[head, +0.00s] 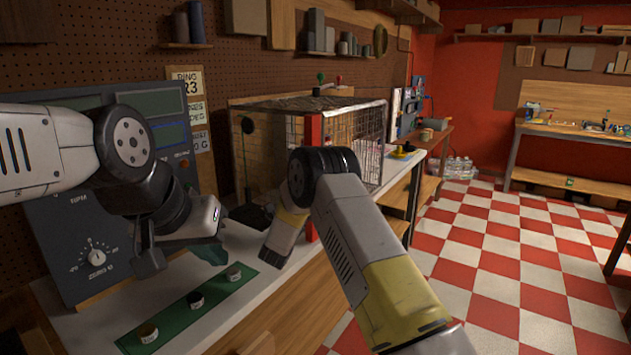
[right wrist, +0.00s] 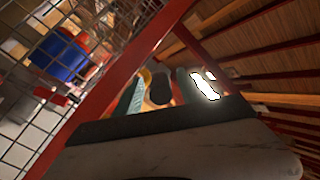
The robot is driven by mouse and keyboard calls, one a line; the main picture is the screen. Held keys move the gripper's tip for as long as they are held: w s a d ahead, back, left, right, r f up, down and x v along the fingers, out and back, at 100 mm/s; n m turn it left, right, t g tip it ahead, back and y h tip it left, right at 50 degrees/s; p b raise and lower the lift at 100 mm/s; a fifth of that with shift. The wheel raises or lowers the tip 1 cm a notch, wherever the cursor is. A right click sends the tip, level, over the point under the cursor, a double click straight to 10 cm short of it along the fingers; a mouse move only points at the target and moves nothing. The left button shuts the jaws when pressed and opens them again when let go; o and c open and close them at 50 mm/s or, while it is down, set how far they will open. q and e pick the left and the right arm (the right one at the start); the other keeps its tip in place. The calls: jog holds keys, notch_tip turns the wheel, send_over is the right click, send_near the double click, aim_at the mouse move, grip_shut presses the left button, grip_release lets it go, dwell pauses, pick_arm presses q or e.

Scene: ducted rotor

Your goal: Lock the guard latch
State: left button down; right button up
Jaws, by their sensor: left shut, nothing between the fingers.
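The wire-mesh guard cage (head: 355,142) with a red front post (head: 313,130) stands on the bench in the middle of the head view. I cannot make out the latch there. My left gripper (head: 211,255) is shut and empty, above the bench left of the cage.
A green strip (head: 172,318) with several small round pots lies on the bench front. A dark panel with a dial (head: 97,256) stands at the left. In the right wrist view a blue cylinder (right wrist: 62,56) sits behind the mesh. Checkered floor is open at right.

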jog(key=v, duration=0.7)
jog(key=shift+s+a+f, duration=0.15)
jog(key=shift+s+f, duration=0.1)
jog(key=shift+c, duration=0.5)
